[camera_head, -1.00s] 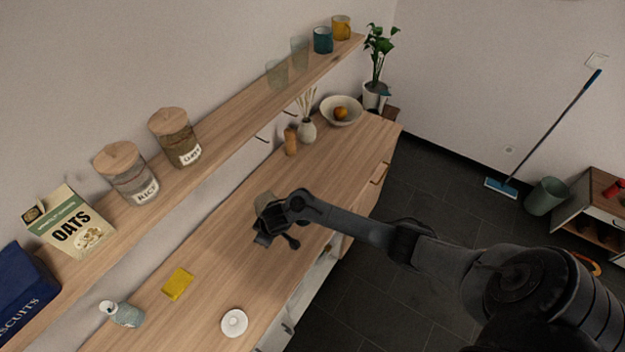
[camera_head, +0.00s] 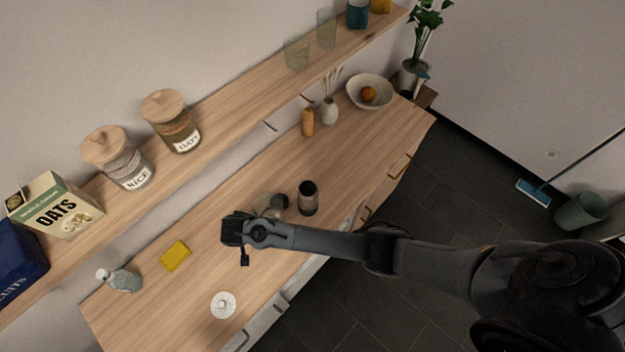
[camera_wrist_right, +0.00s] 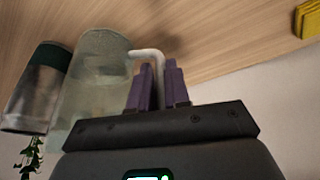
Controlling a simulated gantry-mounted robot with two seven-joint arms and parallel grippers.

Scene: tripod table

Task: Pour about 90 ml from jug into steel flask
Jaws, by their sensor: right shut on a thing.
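The jug (camera_wrist_right: 90,85) is clear, with a pale handle (camera_wrist_right: 150,54). My right gripper (camera_wrist_right: 158,85) is shut on that handle, its purple fingers on either side. In the head view the jug (camera_head: 268,205) is partly hidden by my right gripper (camera_head: 238,240); I cannot tell whether its base touches the counter. The steel flask (camera_head: 308,198) stands upright on the counter to the right of the jug. In the right wrist view the picture is upside down and the flask (camera_wrist_right: 35,88), with a dark green band, is close beside the jug. My left gripper is not in view.
A yellow sponge (camera_head: 176,255), a soap bottle (camera_head: 123,280) and a white round lid (camera_head: 223,305) lie left and front on the counter (camera_head: 215,275). A pepper mill (camera_head: 308,122), vase (camera_head: 329,111) and fruit bowl (camera_head: 369,91) stand at the back. A shelf (camera_head: 232,110) runs above.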

